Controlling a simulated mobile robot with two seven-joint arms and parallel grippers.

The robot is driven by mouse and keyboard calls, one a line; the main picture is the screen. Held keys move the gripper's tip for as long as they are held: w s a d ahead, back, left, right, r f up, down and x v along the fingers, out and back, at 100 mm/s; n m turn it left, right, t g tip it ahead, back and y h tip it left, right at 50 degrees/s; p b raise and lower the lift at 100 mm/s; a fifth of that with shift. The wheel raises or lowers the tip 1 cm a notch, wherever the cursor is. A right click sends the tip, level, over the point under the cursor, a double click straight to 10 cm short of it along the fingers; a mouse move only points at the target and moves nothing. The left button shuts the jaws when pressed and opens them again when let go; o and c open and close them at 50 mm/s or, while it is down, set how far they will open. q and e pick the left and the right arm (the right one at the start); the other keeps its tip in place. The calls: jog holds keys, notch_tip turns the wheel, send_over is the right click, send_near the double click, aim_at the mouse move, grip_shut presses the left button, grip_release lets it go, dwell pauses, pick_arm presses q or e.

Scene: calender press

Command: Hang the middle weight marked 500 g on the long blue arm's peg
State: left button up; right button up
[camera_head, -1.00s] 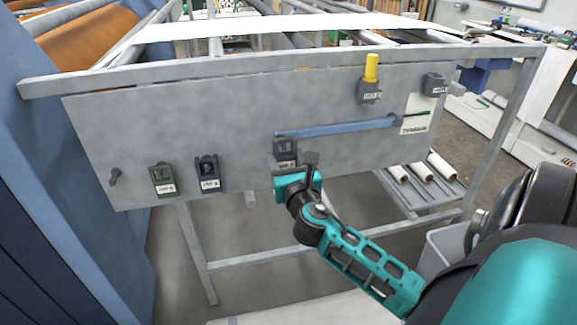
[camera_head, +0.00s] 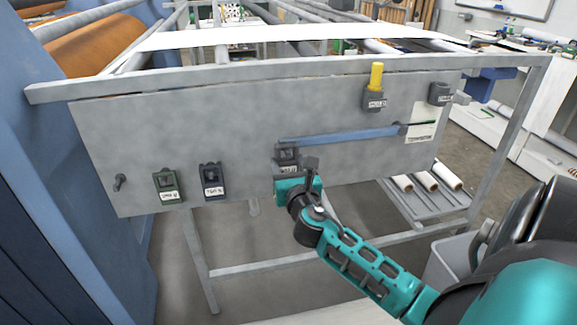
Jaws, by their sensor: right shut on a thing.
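The long blue arm (camera_head: 340,136) runs nearly level across the grey panel, from a pivot at its right to its free left end. A grey weight (camera_head: 287,155) is at that left end, just below the arm, its label mostly hidden. My right gripper (camera_head: 300,183), teal and black, is shut on this weight from below. I cannot tell whether the weight rests on the arm's peg, as the contact is too small to see. My left gripper is not in view.
A green weight (camera_head: 168,187) and a dark blue weight (camera_head: 212,182) hang on the panel (camera_head: 170,130) at lower left, beside a bare peg (camera_head: 119,183). Another weight (camera_head: 374,102) sits below a yellow post (camera_head: 376,76); one more (camera_head: 440,94) is at upper right.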

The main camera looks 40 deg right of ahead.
jog(key=shift+r, duration=0.15)
jog(key=o, duration=1.1)
jog(key=shift+o, duration=1.3)
jog(key=shift+f, duration=0.2)
jog(key=v, duration=1.3)
jog(key=shift+r, duration=0.1)
